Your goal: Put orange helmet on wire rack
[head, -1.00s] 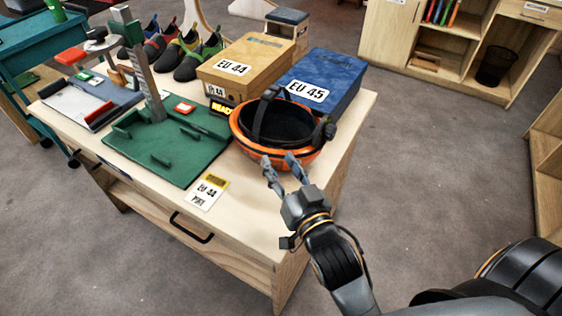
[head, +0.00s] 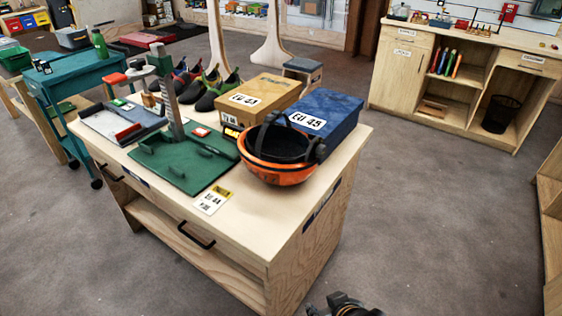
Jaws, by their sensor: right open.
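The orange helmet (head: 279,171) lies upside down on the near right part of the wooden table, its dark lining and black straps facing up. It sits right in front of the shoe boxes. My right gripper (head: 342,304) shows only in part at the bottom edge, in front of the table and well apart from the helmet. It is open and holds nothing that I can see. My left gripper is out of view. I cannot make out a wire rack.
On the table (head: 325,187) are a green measuring device (head: 183,160), a yellow box (head: 262,92), a blue box (head: 332,107), climbing shoes (head: 213,90) and a label card (head: 213,201). A teal cart (head: 88,77) stands left, shelving (head: 400,75) back right.

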